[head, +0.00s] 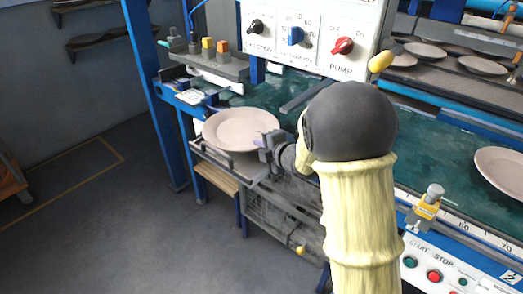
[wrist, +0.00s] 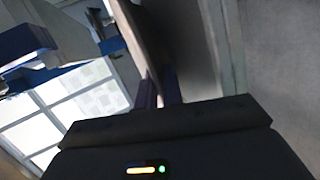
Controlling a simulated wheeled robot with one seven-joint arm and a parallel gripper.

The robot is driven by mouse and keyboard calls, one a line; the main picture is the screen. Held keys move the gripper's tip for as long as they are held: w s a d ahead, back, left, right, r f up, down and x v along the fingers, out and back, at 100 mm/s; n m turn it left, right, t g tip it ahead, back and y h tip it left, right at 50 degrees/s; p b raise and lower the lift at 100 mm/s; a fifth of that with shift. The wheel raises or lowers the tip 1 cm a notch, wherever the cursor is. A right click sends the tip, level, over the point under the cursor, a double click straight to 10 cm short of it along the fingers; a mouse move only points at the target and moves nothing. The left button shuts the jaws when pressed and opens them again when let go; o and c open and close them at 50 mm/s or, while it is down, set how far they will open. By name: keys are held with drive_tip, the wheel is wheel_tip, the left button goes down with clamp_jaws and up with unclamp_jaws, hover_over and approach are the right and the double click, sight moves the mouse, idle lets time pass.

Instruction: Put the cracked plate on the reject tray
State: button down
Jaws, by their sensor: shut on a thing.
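My gripper (head: 264,147) is shut on the rim of a pale, pinkish plate (head: 238,128). The plate lies nearly flat at the left end of the green belt. In the wrist view, my fingers (wrist: 158,92) pinch the plate (wrist: 147,38), which is seen almost edge-on. No crack can be made out on it. A grey tray with a raised rim (head: 248,171) is just below the plate, at the machine's side, and is partly hidden by the plate and my gripper. I cannot tell whether the plate touches it. No label shows on this tray.
Another plate (head: 503,169) lies on the green belt (head: 440,137) at the right. Several plates (head: 425,54) lie on a rack behind. A control panel (head: 312,38) with knobs stands behind my arm. A blue post (head: 153,90) rises left of the held plate. Open floor lies at the left.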

drive_tip(key=shift+f, duration=0.35)
drive_tip(key=c, duration=1.8)
unclamp_jaws()
drive_tip(key=shift+f, duration=0.1)
drive_tip(key=shift+d, duration=0.1)
drive_tip(key=shift+s+d+r, duration=0.2)
drive_tip(key=shift+s+r, duration=0.05)
drive_tip(key=shift+s, duration=0.05)
drive_tip(key=p+v, duration=0.1)
drive_tip(key=v, duration=1)
drive_tip(key=shift+s+f, duration=0.1)
drive_tip(key=shift+s, duration=0.05)
